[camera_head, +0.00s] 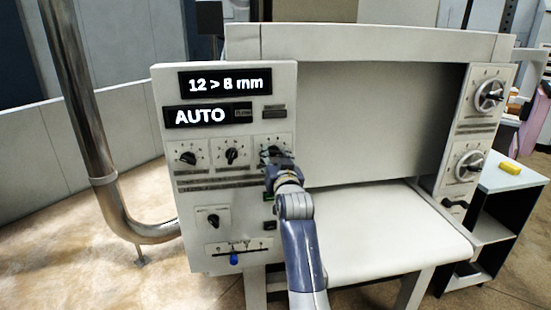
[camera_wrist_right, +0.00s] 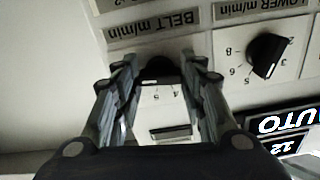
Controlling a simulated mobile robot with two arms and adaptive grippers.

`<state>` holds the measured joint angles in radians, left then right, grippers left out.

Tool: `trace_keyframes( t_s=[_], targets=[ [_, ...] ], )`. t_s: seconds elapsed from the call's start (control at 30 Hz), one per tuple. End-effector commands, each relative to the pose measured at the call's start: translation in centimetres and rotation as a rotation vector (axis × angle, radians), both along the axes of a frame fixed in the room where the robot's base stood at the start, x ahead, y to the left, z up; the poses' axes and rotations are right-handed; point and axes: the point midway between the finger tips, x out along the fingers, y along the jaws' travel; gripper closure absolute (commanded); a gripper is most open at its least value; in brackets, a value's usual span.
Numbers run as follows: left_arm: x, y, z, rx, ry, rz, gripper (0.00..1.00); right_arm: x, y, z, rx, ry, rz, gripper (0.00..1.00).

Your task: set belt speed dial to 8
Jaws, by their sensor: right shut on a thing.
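The belt speed dial is a black knob on the sheeter's control panel. It shows in the right wrist view (camera_wrist_right: 158,70) under an upside-down "BELT m/min" label (camera_wrist_right: 152,25). My right gripper (camera_head: 274,160) is at the rightmost dial of the upper row. In the right wrist view its two fingers (camera_wrist_right: 160,75) stand on either side of the belt knob and are shut on it. The figures 4 and 5 show beside the knob; the rest of the scale is mostly hidden. I cannot tell the dial's exact setting. My left gripper is not in view.
The "LOWER m/min" dial (camera_wrist_right: 265,55) sits close beside the belt dial. The display (camera_head: 225,83) reads "12 > 8 mm" and another (camera_head: 200,116) reads "AUTO". A blue-tipped lever (camera_head: 234,258) is low on the panel. A white bed (camera_head: 400,225) lies to the right.

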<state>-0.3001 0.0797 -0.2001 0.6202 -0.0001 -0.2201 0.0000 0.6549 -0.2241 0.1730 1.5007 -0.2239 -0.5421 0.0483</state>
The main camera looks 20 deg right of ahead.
Motion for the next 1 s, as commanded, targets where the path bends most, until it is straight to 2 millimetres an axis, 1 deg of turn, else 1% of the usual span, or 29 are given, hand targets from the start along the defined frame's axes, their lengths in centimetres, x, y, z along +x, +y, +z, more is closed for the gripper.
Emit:
trace_keyframes(
  t_s=[0.23,0.63,0.67,0.7,0.73,1.0],
  targets=[
    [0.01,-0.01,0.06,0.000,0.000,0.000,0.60,0.02,0.05,-0.12,0.048,-0.002,0.001,0.86],
    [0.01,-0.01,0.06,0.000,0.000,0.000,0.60,0.02,0.05,-0.11,0.053,-0.004,0.001,0.86],
    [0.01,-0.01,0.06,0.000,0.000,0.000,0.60,0.02,0.05,-0.11,0.053,-0.004,0.001,0.57],
    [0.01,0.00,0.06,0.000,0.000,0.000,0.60,0.02,0.05,-0.11,0.053,-0.004,0.001,0.48],
    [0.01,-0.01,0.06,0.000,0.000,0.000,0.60,0.02,0.05,-0.11,0.053,-0.004,0.001,0.42],
    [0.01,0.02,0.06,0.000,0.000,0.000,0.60,0.00,0.04,-0.05,0.051,-0.005,0.000,0.42]
  ],
)
